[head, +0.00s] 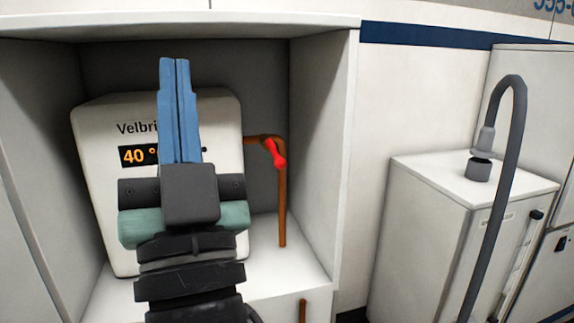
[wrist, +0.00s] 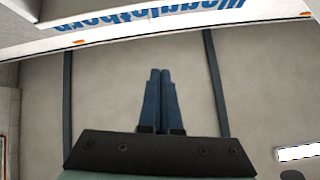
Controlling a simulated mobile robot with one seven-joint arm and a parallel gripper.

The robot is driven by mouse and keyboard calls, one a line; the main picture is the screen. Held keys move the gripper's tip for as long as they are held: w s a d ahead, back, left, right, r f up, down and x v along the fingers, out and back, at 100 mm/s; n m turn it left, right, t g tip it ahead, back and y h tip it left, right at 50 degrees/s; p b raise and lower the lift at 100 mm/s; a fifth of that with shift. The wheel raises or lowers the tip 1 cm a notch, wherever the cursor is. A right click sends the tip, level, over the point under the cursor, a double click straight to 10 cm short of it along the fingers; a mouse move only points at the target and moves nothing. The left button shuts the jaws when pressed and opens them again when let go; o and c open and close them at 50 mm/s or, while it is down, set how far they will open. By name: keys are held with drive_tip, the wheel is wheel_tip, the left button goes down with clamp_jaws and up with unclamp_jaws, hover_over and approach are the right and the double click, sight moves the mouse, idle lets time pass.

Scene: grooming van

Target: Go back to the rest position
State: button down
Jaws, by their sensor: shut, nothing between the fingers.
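My gripper (head: 175,62) is in the middle left of the head view, pointing up, with its two blue fingers together and nothing between them. It stands in front of a white heater unit (head: 100,200) in an open white cabinet and hides part of its lettering and display. In the wrist view my gripper (wrist: 160,72) also shows its fingers shut, with a plain beige surface behind them.
A copper pipe (head: 282,205) with a red valve handle (head: 276,154) runs beside the heater unit. The cabinet's right wall (head: 325,150) is close by. A white cabinet (head: 425,230) with a grey hose (head: 518,130) stands at the right.

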drive_tip(key=s+d+r+m+t+h+p, duration=0.1)
drive_tip(key=s+d+r+h+p, duration=0.2)
drive_tip(key=s+d+r+h, duration=0.45)
wheel_tip(320, 180, up, 28)
drive_tip(key=w+d+h+p, duration=0.1)
drive_tip(key=w+p, duration=0.1)
drive_tip(key=p, duration=2.5)
drive_tip(key=shift+d+r, duration=0.25)
drive_tip(key=shift+w, duration=0.1)
